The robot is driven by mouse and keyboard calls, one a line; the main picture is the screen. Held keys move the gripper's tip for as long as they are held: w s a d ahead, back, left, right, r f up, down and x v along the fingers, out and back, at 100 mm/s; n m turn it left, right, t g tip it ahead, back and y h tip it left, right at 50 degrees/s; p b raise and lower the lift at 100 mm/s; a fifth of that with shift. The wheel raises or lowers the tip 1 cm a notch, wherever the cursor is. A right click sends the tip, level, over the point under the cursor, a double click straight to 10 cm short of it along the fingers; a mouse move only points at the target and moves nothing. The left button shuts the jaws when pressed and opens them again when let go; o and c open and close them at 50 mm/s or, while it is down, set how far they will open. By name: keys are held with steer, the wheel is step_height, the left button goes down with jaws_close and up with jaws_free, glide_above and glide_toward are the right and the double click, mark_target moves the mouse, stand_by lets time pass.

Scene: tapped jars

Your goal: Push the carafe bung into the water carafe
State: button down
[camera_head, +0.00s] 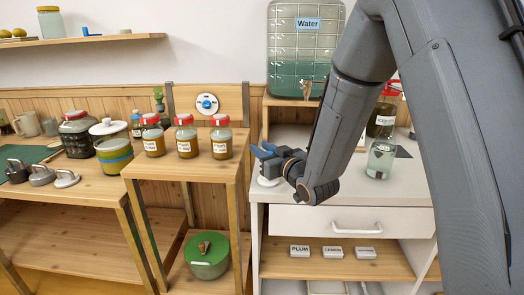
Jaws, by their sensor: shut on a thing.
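A clear glass vessel with water in it, which looks like the water carafe (380,162), stands upright on the white counter, right of my forearm. I cannot make out a bung in its mouth. My gripper (263,152), with blue fingers, is above the left end of the white counter, left of the carafe and apart from it. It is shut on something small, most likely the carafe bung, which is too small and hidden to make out. A low white round piece (268,181) shows below my gripper.
A large tank labelled Water (306,60) stands behind, with a tap. A labelled red-lidded jar (383,118) is behind the carafe. Several red-lidded jars (187,140) stand on the wooden table (190,169) to the left. The white counter (340,187) has free room at its front.

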steer(key=shift+r, duration=0.55)
steer(key=shift+p, duration=0.3)
step_height(320, 180, up, 6)
steer(key=p, duration=0.3)
steer(key=shift+r+p, duration=0.15)
steer(key=shift+p, duration=0.25)
